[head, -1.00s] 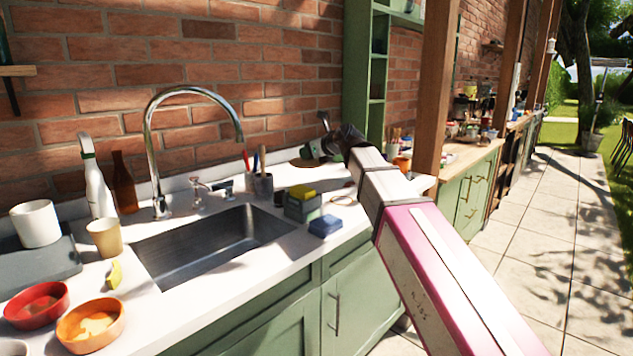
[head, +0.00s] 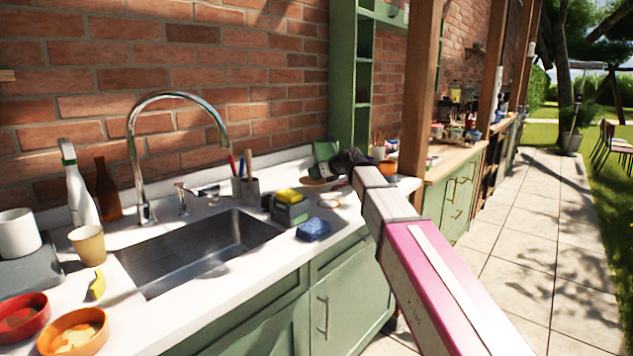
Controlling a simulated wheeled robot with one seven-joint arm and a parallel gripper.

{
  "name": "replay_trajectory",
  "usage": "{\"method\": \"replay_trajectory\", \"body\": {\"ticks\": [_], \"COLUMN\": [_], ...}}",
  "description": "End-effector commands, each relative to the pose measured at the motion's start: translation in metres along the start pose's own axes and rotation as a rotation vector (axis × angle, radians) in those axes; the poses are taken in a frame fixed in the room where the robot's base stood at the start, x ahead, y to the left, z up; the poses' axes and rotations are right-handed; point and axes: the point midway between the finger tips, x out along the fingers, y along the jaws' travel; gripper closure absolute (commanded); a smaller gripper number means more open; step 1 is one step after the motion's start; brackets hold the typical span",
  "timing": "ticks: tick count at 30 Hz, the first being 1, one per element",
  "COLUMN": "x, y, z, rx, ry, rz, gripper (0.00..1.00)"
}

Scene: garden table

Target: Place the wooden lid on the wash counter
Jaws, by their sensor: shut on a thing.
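My gripper (head: 326,172) is at the far end of my arm, over the wash counter (head: 290,258) to the right of the sink. It is small in the head view, and its fingers are partly hidden by my wrist. The wooden lid (head: 313,182) shows as a thin brown edge under the gripper, which appears shut on it. The lid is low, close to the countertop. I cannot tell whether it touches the surface.
The blue sponge (head: 313,230), the grey caddy with a yellow sponge (head: 289,208) and a small pale round item (head: 329,201) are in front of the gripper. The utensil cup (head: 245,190) and sink (head: 200,250) are left. A wooden post (head: 422,95) stands right.

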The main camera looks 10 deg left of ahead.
Motion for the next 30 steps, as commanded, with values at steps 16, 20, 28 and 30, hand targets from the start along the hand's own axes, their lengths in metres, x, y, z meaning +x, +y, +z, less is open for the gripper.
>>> {"method": "replay_trajectory", "body": {"ticks": [16,20,28,30], "x": [0.013,0.014,0.013,0.013], "y": [0.001,0.001,0.001,0.001], "z": [-0.03,-0.033,-0.033,-0.032], "rx": [0.0,0.0,0.0,0.0], "ry": [0.0,0.0,0.0,0.0], "rz": [0.0,0.0,0.0,0.0], "gripper": [0.98,0.67,0.48,0.48]}}
